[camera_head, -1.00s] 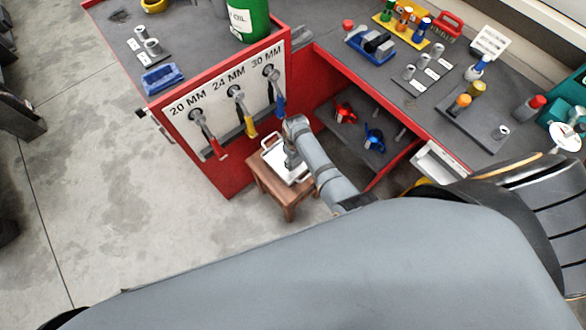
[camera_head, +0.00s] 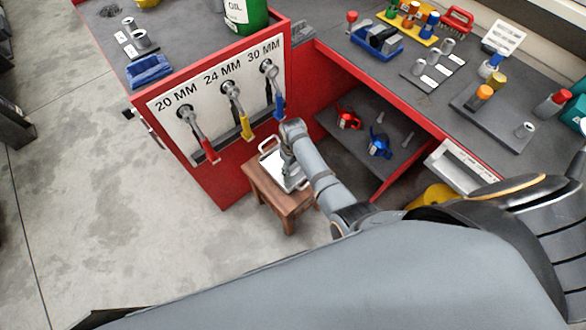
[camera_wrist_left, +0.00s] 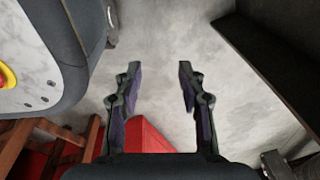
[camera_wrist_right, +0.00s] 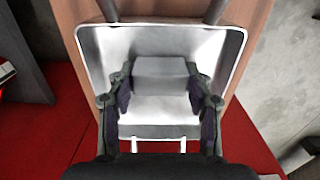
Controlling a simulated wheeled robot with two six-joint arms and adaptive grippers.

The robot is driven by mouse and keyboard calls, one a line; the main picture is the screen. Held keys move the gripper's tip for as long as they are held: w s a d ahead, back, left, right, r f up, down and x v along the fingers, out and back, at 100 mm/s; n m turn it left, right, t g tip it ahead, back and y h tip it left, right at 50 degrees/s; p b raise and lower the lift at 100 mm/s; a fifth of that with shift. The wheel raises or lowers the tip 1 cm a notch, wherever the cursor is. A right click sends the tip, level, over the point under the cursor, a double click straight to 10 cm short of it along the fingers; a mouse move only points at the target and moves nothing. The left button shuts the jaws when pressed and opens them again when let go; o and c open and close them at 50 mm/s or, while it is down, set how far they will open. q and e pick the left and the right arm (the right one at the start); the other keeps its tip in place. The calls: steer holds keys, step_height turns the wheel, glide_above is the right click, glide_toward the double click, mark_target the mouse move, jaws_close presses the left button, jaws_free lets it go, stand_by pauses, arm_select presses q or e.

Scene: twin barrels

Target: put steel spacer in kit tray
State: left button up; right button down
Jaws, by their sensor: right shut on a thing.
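The kit tray is a white tray (camera_head: 268,157) with raised handles, on a small wooden stool. It fills much of the right wrist view, with its rim (camera_wrist_right: 90,60) around my fingers. My right gripper (camera_wrist_right: 160,80) is shut on a smooth grey piece, which looks like the steel spacer (camera_wrist_right: 160,68). The piece lies between the fingertips, over the tray; I cannot tell whether it touches the tray floor. In the head view my right gripper (camera_head: 287,158) is over the tray, and the piece is hidden. My left gripper (camera_wrist_left: 159,75) is open and empty above the floor.
The stool (camera_head: 285,205) stands beside a red cabinet with a wrench board (camera_head: 222,95). A low shelf (camera_head: 360,140) holds a red and a blue item. The floor at left is clear.

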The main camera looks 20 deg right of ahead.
mark_target(293, 167)
steer(key=shift+f, duration=0.1)
steer(key=c, duration=0.6)
jaws_free()
steer(key=shift+o, duration=0.2)
arm_select(q)
steer(key=s+p, duration=0.3)
steer(key=s, duration=0.4)
steer(key=shift+r+p, duration=0.25)
steer(key=shift+p, duration=0.15)
arm_select(e)
step_height(293, 167, up, 12)
steer(key=shift+r, duration=0.2)
